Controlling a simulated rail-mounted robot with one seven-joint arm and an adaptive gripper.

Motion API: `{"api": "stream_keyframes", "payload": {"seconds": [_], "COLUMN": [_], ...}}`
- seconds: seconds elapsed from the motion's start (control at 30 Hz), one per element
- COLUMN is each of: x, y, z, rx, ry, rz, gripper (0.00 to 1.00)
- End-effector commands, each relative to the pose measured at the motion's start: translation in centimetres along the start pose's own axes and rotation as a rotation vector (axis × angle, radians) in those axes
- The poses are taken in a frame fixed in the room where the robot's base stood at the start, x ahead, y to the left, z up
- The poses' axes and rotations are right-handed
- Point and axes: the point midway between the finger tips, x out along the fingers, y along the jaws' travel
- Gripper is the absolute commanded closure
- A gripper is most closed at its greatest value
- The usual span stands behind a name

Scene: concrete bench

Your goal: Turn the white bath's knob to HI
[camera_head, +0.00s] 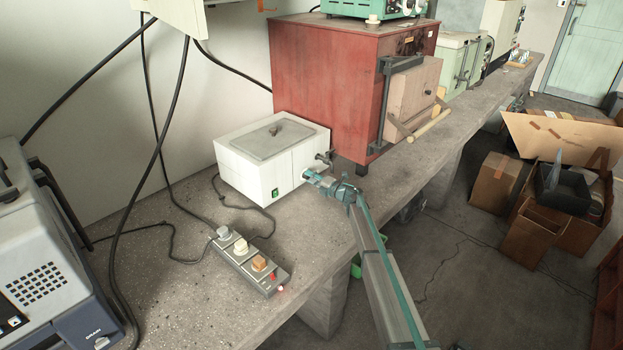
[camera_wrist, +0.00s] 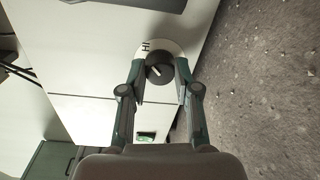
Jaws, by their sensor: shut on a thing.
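The white bath (camera_head: 262,160) is a white box with a grey lid, standing on the concrete bench beside the red cabinet. In the wrist view its white front (camera_wrist: 85,75) carries a round dark knob (camera_wrist: 159,68) with a pale pointer line on a white dial plate. The letters HI (camera_wrist: 146,46) show on the plate, above and left of the knob. The pointer slants up and to the left, not squarely at HI. My gripper (camera_wrist: 158,72) has its two fingers on either side of the knob, shut on it. In the head view my gripper (camera_head: 312,177) meets the bath's front and hides the knob.
A green switch (camera_wrist: 146,137) sits on the bath's front. A tap (camera_head: 325,158) juts out close to my gripper. The red cabinet (camera_head: 325,70) stands behind. A power strip with plugs (camera_head: 250,262) lies on the bench in front, with cables around it.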

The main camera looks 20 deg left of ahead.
Motion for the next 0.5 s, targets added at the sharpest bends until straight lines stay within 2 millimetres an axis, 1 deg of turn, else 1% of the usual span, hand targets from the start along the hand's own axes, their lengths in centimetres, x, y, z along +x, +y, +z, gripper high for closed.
{"api": "stream_keyframes", "payload": {"seconds": [0.17,0.2,0.33,0.5], "x": [-0.03,-0.03,-0.03,-0.02], "y": [-0.02,-0.02,-0.01,0.0], "z": [0.01,0.01,0.01,0.01], "rx": [0.001,0.001,0.0,0.0], "ry": [0.0,0.0,0.0,0.0], "rz": [0.0,0.0,0.0,0.0], "gripper": [1.0,0.66,0.44,0.44]}}
